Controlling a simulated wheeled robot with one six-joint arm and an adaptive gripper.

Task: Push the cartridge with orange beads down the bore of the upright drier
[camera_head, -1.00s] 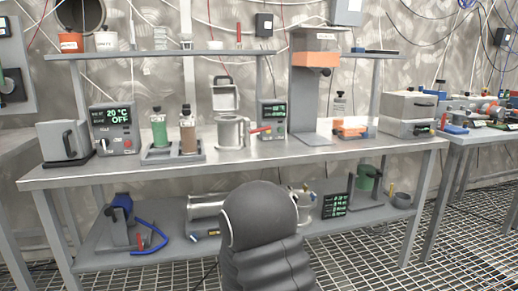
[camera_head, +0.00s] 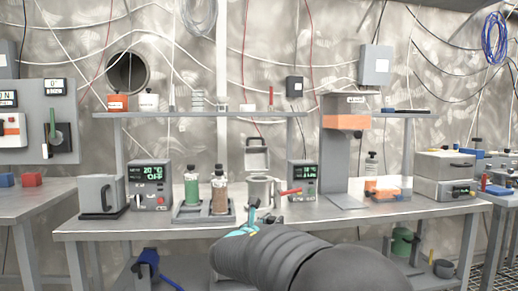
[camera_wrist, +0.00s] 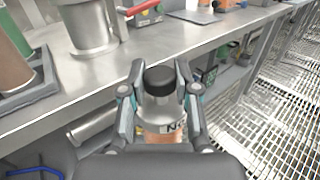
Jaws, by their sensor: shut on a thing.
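My gripper (camera_wrist: 160,92) is shut on a cartridge (camera_wrist: 162,112) with a black cap, a grey collar, a partly hidden label and orange contents below. The cartridge is upright in front of the bench's front edge in the wrist view. In the head view, my gripper (camera_head: 252,218) is in front of the bench, with the cartridge hard to make out. The upright drier appears to be the steel cylinder (camera_head: 260,191) with a raised lid (camera_head: 257,155). Its lower body (camera_wrist: 84,27) stands beyond my gripper, up and left, apart from the cartridge. Its bore is not visible.
A rack (camera_head: 183,217) left of the drier holds a green cartridge (camera_head: 191,190) and a brown one (camera_head: 220,198). The bench top (camera_wrist: 95,75) between drier and front edge is clear.

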